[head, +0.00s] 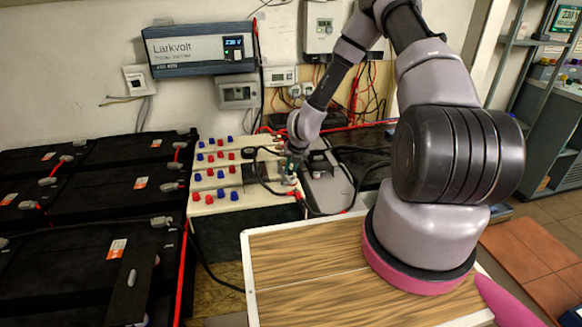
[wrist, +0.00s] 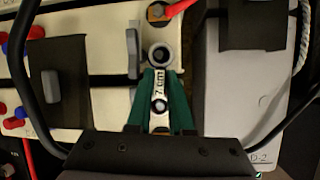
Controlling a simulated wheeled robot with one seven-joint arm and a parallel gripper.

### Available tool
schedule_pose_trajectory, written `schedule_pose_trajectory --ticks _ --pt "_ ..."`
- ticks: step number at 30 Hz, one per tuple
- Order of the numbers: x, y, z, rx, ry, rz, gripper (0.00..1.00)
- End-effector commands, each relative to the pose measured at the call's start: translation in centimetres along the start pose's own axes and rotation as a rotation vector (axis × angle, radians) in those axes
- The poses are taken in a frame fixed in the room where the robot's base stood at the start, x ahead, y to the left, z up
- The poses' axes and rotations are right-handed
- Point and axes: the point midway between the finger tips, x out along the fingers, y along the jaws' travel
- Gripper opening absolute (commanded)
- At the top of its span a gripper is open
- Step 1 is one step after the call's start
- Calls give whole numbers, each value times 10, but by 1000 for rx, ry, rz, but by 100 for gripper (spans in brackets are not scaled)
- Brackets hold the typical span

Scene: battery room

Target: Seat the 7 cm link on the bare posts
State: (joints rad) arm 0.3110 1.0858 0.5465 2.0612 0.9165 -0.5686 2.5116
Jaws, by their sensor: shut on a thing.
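My gripper (wrist: 163,80) is shut on the 7 cm link (wrist: 163,82), a pale strip marked "7 cm" with a round eye at each end. The green fingers lie along both its sides. The far eye (wrist: 161,56) shows beyond the fingertips and the near eye between the fingers. In the head view my gripper (head: 292,167) is low over the right end of the cream-topped battery bank (head: 222,210), where the link is too small to make out.
A red cable lug (wrist: 180,8) lies just beyond the far eye. A grey upright tab (wrist: 133,53) stands close left of the link. Black cables loop on both sides. Red and blue caps (head: 221,193) dot the bank. A grey case (head: 328,190) stands to the right.

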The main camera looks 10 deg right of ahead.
Motion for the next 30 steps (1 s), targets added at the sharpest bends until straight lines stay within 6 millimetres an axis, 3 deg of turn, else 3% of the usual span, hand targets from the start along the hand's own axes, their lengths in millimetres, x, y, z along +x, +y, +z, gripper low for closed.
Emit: schedule_pose_trajectory --ticks 11,12,14,20,22,30 --pt "1 0 0 0 0 0 0" --pt "1 0 0 0 0 0 34" --pt "1 0 0 0 0 0 54" --pt "0 0 0 0 -1 0 54" --pt "1 0 0 0 0 0 77" --pt "0 0 0 0 0 0 77"
